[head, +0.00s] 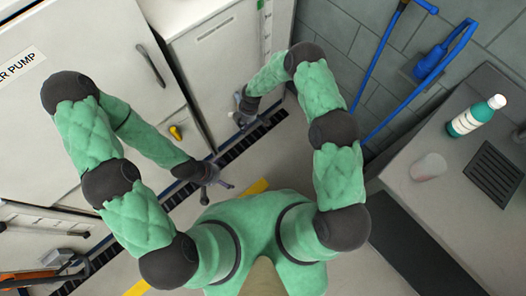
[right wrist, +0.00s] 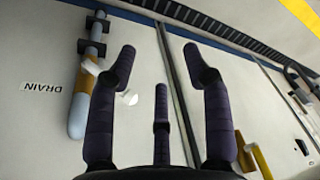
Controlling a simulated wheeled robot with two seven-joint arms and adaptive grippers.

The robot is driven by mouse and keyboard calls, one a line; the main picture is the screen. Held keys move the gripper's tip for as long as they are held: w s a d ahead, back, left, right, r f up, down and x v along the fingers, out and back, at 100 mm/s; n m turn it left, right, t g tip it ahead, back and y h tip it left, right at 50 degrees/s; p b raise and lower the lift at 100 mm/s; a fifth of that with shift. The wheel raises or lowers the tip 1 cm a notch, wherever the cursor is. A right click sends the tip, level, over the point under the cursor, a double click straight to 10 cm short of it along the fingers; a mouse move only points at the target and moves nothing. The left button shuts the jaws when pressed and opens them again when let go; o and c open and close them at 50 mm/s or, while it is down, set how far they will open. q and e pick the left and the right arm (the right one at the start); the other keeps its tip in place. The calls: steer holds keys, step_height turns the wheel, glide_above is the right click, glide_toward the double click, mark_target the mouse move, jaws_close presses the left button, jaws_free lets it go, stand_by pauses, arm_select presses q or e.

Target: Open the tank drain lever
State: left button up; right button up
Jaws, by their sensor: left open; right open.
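In the right wrist view, a drain fitting is mounted on a pale panel beside an upside-down DRAIN label (right wrist: 41,87). It has a blue-grey pipe (right wrist: 78,115) with a yellow-orange band and small white parts (right wrist: 130,97); the left finger covers part of it. I cannot tell which part is the lever. My right gripper (right wrist: 160,65) is open and empty, with its fingers just right of the pipe. In the head view it (head: 243,106) is low at the panel and hides the fitting. My left gripper (head: 217,184) is open and empty above the floor.

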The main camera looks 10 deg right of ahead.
arm_select(q)
step_height(320, 180, up, 7)
steer(key=p, duration=0.6)
steer(key=shift+f, duration=0.15)
arm_select(e)
steer(key=s+d+r+m+g+y, duration=0.1)
steer(key=s+d+m+y, duration=0.1)
steer(key=s+m, duration=0.7)
steer(key=s+d+r+m+g+y, duration=0.1)
steer(key=s+d+m+y, duration=0.1)
steer(key=s+m, duration=0.7)
steer(key=shift+s+d+m, duration=0.3)
steer(key=shift+d+m, duration=0.05)
steer(key=shift+m, duration=1.25)
steer(key=shift+w+f, duration=0.1)
